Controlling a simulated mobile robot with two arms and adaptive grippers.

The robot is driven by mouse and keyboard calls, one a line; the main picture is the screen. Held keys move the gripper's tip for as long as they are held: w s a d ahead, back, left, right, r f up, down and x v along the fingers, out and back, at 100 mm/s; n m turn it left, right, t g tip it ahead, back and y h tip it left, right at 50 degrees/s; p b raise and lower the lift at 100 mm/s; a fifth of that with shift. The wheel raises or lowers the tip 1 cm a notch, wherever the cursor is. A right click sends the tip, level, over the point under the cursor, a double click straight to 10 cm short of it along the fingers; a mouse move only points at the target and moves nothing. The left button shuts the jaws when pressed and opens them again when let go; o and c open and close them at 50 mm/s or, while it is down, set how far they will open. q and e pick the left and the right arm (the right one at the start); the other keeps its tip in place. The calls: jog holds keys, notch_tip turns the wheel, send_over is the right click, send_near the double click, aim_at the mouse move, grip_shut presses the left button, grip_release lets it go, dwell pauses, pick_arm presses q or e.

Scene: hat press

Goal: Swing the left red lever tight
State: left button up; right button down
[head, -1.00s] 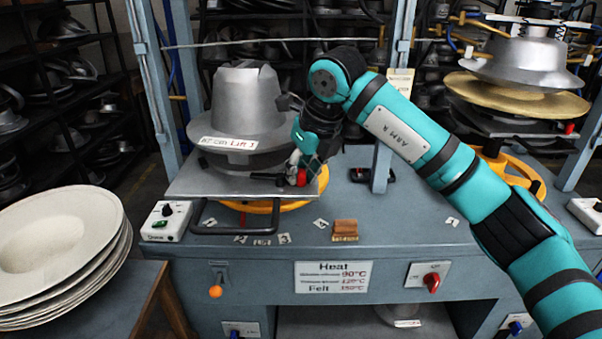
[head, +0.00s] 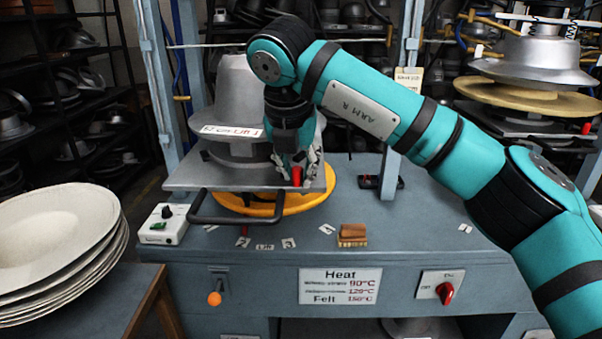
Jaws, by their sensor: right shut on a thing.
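A red lever (head: 297,176) stands at the front right edge of the grey metal plate under the left hat form (head: 235,100). My right gripper (head: 296,170) comes down over it from above and is shut on it. The fingers hide part of the lever, so how far it is swung is hard to tell. My left gripper is not in view.
A black bar handle (head: 240,219) juts from the front of the plate, above a yellow ring (head: 270,205). A white control box (head: 163,224) stands at left, and a wooden block (head: 352,235) at right. Stacked pale hat blanks (head: 60,240) fill the far left.

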jog(key=shift+s+a+r+m+h, duration=0.1)
jog(key=shift+a+m+h, duration=0.2)
jog(key=shift+m, duration=0.4)
jog(key=c, duration=1.2)
grip_release()
jog(key=v, duration=1.2)
